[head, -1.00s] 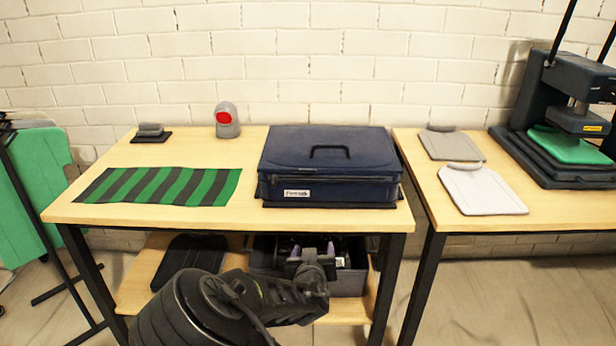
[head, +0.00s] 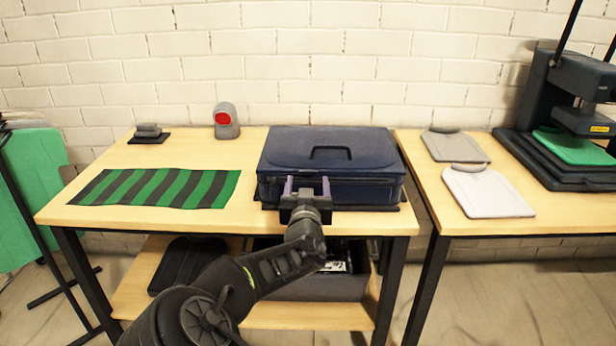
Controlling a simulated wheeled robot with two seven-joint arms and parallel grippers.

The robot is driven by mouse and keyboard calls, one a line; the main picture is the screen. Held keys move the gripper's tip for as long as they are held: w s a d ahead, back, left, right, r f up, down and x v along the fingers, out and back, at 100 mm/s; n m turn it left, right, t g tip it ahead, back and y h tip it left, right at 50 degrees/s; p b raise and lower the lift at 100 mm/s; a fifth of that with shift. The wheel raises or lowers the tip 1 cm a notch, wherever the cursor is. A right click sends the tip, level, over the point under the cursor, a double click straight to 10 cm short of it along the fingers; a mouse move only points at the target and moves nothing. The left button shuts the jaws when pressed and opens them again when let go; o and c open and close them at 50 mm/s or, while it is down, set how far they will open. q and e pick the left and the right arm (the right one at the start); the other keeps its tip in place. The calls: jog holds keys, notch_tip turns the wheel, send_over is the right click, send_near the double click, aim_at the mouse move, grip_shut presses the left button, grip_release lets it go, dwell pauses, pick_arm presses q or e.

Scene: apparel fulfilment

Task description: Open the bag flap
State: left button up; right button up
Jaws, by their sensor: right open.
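A dark blue bag (head: 330,147) lies on the right part of the wooden table, with its flap down over the top and a black handle (head: 330,153) on the flap. My right gripper (head: 306,186) is in front of the bag's front face, its fingers pointing up and spread apart with nothing between them. It hides part of the bag's front, including the label. I cannot tell whether the fingers touch the bag. My left gripper is out of view.
A green and black striped cloth (head: 157,188) lies flat on the table's left. A grey scanner with a red face (head: 226,121) and a small dark stand (head: 149,133) are behind it. A dark bin (head: 318,287) sits on the shelf below. A heat press (head: 570,110) stands on the right table.

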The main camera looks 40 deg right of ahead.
aim_at(308, 176)
jog(key=x, duration=0.4)
jog(key=shift+w+d, duration=0.15)
jog(key=shift+c, duration=0.5)
grip_shut()
dwell(0.4)
